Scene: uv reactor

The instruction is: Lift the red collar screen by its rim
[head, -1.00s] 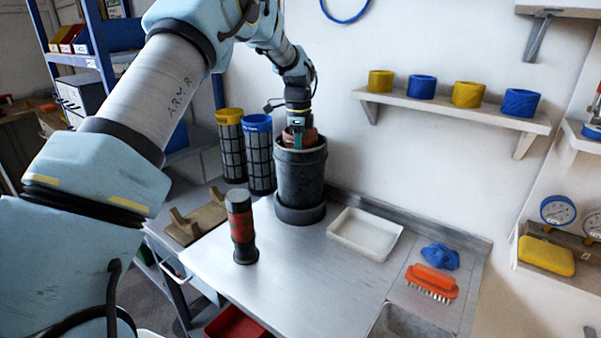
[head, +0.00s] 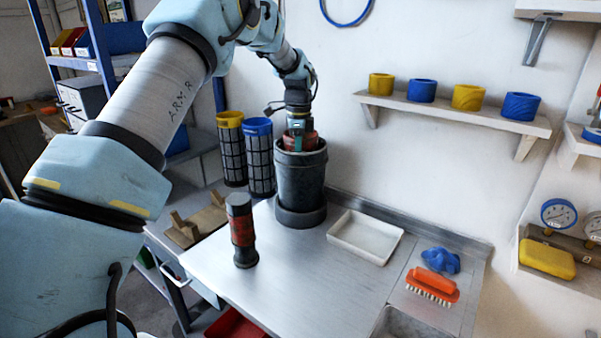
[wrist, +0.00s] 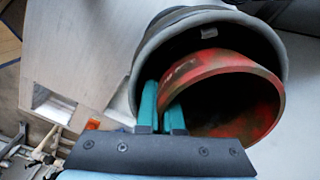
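The red collar screen (head: 311,141) sits in the mouth of a dark grey cylindrical vessel (head: 301,185), its top edge showing above the vessel's rim. In the wrist view it is a wide red ring (wrist: 255,105) with worn, dark patches, inside the grey vessel's round rim (wrist: 140,60). My gripper (head: 297,139) is above the vessel, pointing down. In the wrist view its two teal fingers (wrist: 161,100) stand on either side of the collar's left wall and appear closed on its rim. The collar's lower part is hidden inside the vessel.
Two mesh cylinders, one yellow-topped (head: 231,150) and one blue-topped (head: 260,155), stand left of the vessel. A dark red-banded cylinder (head: 242,230) stands in front. A white tray (head: 365,236), blue cloth (head: 440,260) and orange brush (head: 432,285) lie right. Mid-bench is clear.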

